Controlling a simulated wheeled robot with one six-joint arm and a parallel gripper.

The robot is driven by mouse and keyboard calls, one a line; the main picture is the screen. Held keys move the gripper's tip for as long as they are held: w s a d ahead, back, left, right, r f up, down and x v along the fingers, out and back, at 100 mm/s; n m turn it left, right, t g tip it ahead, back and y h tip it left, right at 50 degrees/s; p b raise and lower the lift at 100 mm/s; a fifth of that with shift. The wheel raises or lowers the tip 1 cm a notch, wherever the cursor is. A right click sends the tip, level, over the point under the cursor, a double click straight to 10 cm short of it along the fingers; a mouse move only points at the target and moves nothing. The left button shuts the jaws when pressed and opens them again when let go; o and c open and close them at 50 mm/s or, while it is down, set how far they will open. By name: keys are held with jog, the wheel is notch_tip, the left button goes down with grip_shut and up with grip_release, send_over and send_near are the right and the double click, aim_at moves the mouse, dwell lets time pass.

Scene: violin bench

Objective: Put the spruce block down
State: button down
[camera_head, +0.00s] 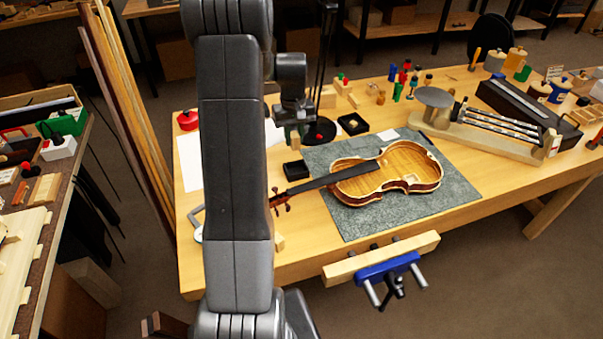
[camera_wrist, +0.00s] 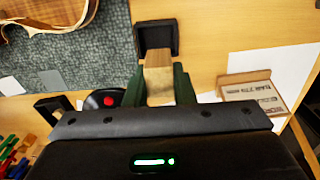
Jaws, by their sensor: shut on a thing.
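The spruce block (camera_wrist: 158,80) is a pale wooden piece between the two green fingers of my gripper (camera_wrist: 160,88) in the wrist view. My gripper is shut on it. A small open black tray (camera_wrist: 138,40) shows just beyond the block's far end; I cannot tell whether they touch. In the head view my gripper (camera_head: 296,135) hangs over the bench near the black tray (camera_head: 296,170). The block is hard to make out there, and its height above the bench is unclear.
A violin (camera_head: 400,175) lies on a grey mat (camera_head: 350,222) right of my gripper. A round black dish (camera_head: 322,131) with a red knob and another small black tray (camera_head: 353,124) stand close by. White paper (camera_head: 190,165) and the wooden bench top (camera_head: 225,268) lie around them.

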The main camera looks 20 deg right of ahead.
aim_at(296, 171)
jog(key=shift+w+d+f, duration=0.1)
jog(key=shift+d+f, duration=0.05)
jog(key=shift+f, duration=0.3)
jog(key=shift+w+d+f, duration=0.1)
jog(key=shift+f, duration=0.35)
notch_tip(296, 171, down, 9)
jog(key=shift+f+p, duration=0.1)
jog(key=shift+p, duration=0.35)
jog(key=c, duration=1.6)
grip_release()
jog(key=shift+f, duration=0.2)
jog(key=shift+c, duration=0.2)
jog(key=shift+o, duration=0.7)
jog(key=shift+r, duration=0.1)
jog(key=shift+r, duration=0.2)
notch_tip(296, 171, up, 12)
jog(key=shift+f+b, duration=0.1)
jog(key=shift+b, duration=0.4)
